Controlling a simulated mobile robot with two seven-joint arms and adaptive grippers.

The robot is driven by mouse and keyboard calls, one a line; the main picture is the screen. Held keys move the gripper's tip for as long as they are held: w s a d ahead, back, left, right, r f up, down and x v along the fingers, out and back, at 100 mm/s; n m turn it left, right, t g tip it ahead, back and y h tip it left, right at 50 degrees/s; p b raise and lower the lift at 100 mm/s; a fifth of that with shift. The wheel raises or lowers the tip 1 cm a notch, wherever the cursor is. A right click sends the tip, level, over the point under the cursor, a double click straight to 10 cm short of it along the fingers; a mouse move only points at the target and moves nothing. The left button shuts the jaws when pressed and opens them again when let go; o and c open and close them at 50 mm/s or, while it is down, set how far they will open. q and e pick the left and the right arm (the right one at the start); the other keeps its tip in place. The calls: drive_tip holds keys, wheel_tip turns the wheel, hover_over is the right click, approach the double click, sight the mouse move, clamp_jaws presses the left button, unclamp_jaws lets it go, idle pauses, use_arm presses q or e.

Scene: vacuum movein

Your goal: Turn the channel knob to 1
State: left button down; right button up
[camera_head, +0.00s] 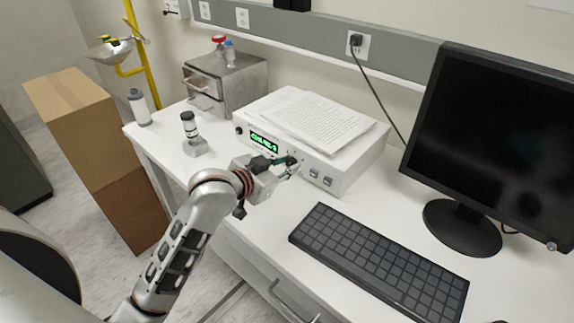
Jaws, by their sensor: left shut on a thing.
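A white box-shaped instrument (345,178) stands on the white desk, with a green lit display (264,142) on its front panel. A dark round knob (239,131) sits at the panel's left end, and two small square switches (320,177) sit at its right. My left gripper (291,165) is at the middle of the front panel, right of the display. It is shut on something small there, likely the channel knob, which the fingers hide. The knob's setting cannot be read. My right gripper is not in view.
Papers (310,118) lie on top of the instrument. A black keyboard (380,262) and a monitor (490,140) are to the right. A small metal drawer unit (228,85), a dark-topped vial on a block (191,135) and a white bottle (139,107) stand to the left. Cardboard boxes (85,125) stand beside the desk.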

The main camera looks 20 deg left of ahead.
use_arm(q)
drive_tip(key=n+h, duration=0.1)
drive_tip(key=n, duration=0.1)
drive_tip(key=n+g+h, duration=0.1)
drive_tip(key=shift+w+a+n, duration=0.1)
drive_tip(key=shift+a+n, duration=0.2)
drive_tip(key=shift+n, duration=0.1)
drive_tip(key=shift+a+f+n+h, duration=0.15)
drive_tip(key=shift+n+h, duration=0.85)
drive_tip(key=shift+n, duration=0.2)
drive_tip(key=shift+a+f+n+h, duration=0.1)
drive_tip(key=shift+n+h, duration=0.4)
drive_tip(key=shift+n, duration=0.5)
drive_tip(key=shift+n+h, duration=0.3)
drive_tip(key=shift+h, duration=0.1)
drive_tip(key=shift+w+f+n+b, duration=0.1)
drive_tip(key=shift+f+n+b, duration=0.05)
drive_tip(key=shift+n+b, duration=0.55)
drive_tip(key=shift+n+h+b, duration=0.6)
drive_tip(key=shift+b, duration=0.2)
drive_tip(key=shift+n+b, duration=0.4)
drive_tip(key=shift+b, duration=0.05)
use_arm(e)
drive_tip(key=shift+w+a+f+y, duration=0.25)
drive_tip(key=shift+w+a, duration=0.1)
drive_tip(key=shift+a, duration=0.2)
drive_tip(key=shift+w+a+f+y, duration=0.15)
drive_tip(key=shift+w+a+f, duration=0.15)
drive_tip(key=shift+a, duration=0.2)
